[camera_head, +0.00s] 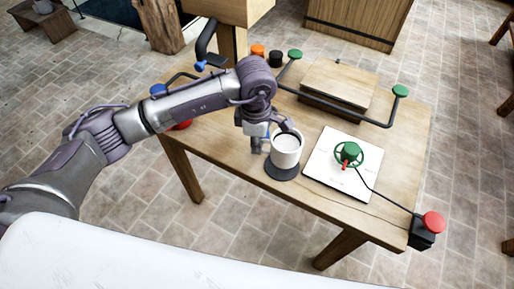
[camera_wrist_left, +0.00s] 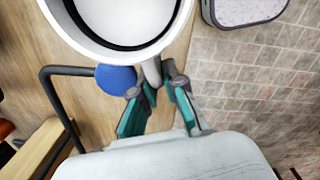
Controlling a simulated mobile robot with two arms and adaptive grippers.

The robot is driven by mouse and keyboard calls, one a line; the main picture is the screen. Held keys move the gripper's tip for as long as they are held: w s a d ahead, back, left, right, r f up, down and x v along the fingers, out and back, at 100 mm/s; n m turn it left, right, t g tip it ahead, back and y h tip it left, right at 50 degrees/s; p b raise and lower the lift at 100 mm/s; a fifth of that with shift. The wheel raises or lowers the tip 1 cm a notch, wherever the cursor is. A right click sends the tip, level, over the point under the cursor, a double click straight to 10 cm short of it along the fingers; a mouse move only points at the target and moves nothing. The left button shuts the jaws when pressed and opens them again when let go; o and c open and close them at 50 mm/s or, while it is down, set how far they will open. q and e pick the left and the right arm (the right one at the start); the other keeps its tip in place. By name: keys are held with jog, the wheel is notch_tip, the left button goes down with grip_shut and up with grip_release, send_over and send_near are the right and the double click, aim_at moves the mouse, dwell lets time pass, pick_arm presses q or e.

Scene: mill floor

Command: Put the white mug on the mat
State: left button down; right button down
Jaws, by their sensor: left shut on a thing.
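The white mug (camera_head: 287,158) is upright over the dark round mat (camera_head: 282,175) on the wooden table, its dark rim and pale inside facing up. The mat shows around the mug's lower edge; I cannot tell whether the base touches it or hangs slightly above. My left gripper (camera_head: 266,142) is at the mug's left side, shut on its handle. In the left wrist view the mug (camera_wrist_left: 125,45) fills the top, and the teal fingers of my left gripper (camera_wrist_left: 153,88) meet at the white handle. My right gripper is out of view.
A white board (camera_head: 325,181) with a green wheel (camera_head: 348,154) lies just right of the mug. A red button (camera_head: 433,222) sits at the table's right corner. A wooden block (camera_head: 338,85) and dark pipes with green knobs (camera_head: 400,91) stand behind. Orange and black pieces are at the back.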

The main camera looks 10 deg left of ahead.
pick_arm(q)
jog(key=shift+w+a+f, duration=0.1)
jog(key=shift+w+f, duration=0.05)
notch_tip(320, 180, down, 4)
jog(key=shift+r+p, duration=0.1)
jog(key=shift+p, duration=0.6)
jog(key=shift+f+b, duration=0.3)
jog(key=shift+b, duration=0.05)
jog(key=c, duration=1.5)
grip_release()
jog(key=shift+r, duration=0.1)
